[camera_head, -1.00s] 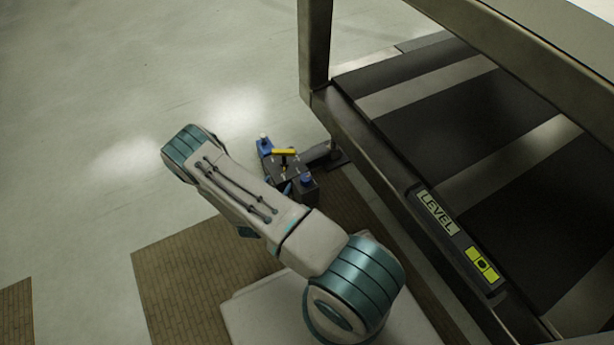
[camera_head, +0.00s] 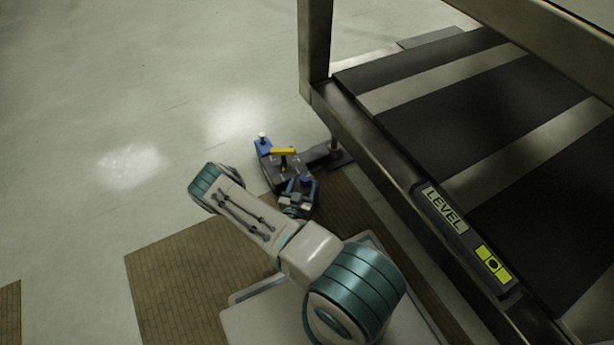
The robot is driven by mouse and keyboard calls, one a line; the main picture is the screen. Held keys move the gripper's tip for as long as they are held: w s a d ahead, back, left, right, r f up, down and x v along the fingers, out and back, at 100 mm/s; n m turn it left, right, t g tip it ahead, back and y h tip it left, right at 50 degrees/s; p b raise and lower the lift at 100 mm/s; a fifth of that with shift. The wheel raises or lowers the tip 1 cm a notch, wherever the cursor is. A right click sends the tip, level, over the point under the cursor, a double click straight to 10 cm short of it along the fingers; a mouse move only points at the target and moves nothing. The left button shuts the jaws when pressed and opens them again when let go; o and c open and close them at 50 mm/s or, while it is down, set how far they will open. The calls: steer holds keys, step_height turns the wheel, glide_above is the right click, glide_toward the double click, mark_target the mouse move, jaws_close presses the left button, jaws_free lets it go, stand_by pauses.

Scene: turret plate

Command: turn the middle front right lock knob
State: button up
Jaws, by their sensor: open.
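A small dark turret plate unit (camera_head: 270,172) sits low beside the foot of the metal frame. The knob's lower part is hidden by the gripper. Which knob is the middle front right one cannot be told.
A metal frame (camera_head: 345,135) with dark panels rises on the right, bearing a "LEVEL" label (camera_head: 443,208). Brown matting (camera_head: 180,275) lies below my arm. The pale floor at left is clear.

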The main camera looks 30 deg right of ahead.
mark_target(307, 174)
steer(key=shift+b+x, duration=0.7)
steer(key=shift+x, duration=2)
steer(key=c, duration=1)
